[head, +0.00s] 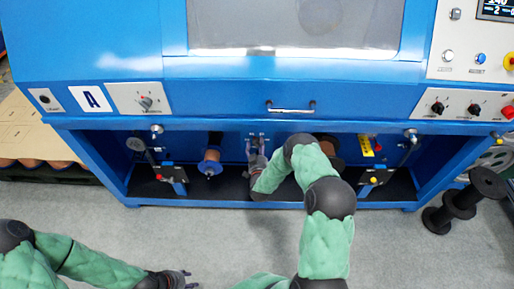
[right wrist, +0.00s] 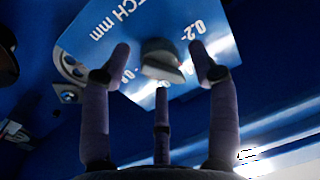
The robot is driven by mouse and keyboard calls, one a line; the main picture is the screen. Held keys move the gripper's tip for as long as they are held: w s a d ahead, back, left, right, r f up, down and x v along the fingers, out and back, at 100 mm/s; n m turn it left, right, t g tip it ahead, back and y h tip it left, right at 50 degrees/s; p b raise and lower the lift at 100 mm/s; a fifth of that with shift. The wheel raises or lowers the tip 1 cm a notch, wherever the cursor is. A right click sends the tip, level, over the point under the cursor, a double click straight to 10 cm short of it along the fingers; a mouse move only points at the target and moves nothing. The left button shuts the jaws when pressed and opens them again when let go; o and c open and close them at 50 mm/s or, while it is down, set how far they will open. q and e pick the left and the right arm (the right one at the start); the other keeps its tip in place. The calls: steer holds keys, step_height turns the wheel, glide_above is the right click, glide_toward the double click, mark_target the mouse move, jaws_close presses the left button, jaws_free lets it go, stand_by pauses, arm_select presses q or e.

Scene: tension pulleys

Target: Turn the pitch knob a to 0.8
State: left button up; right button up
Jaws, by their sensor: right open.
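My right gripper (right wrist: 160,65) is open, with fingers on both sides of the knob and a third below. No touching is clear. In the head view, my right gripper (head: 257,144) is inside the machine's lower bay, and the knob there cannot be made out. My left gripper (head: 187,277) is low over the floor, away from the machine.
A handle (head: 291,109) is above the bay. Spools (head: 210,162) and brackets stand inside the bay. Black reels (head: 458,203) stand at the right.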

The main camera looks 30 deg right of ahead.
steer(key=c, duration=1.1)
steer(key=shift+c, duration=0.2)
